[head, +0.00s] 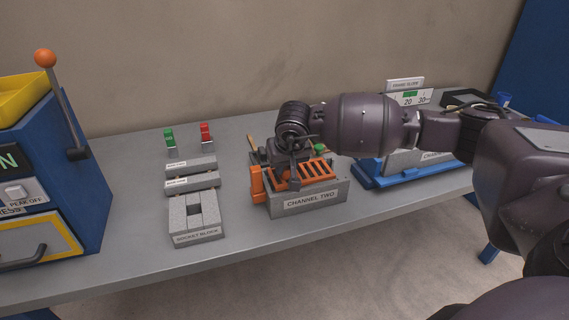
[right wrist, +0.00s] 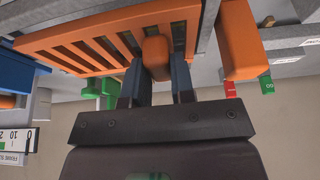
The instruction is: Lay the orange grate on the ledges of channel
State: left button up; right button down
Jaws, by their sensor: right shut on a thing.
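The orange slatted grate (head: 318,172) is over the grey block labelled CHANNEL TWO (head: 312,199), roughly level and lined up with its opening. In the right wrist view, the grate (right wrist: 80,47) shows its slots and a raised orange knob (right wrist: 157,52). My right gripper (head: 292,181) is shut on that knob, with one dark finger on each side in the wrist view (right wrist: 158,82). Whether the grate touches the ledges cannot be told, since the gripper and walls hide them. My left gripper is not in view.
An orange block (head: 257,184) stands at the channel's left end. A grey socket block (head: 194,222) and green (head: 169,137) and red (head: 206,132) switches are further left. A blue-based slide gauge (head: 410,174) is to the right. The front table strip is clear.

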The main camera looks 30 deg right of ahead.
jog(key=shift+f, duration=0.25)
jog(key=shift+f+b, duration=0.35)
jog(key=shift+f, duration=0.05)
jog(key=shift+f, duration=0.15)
jog(key=c, duration=0.9)
grip_release()
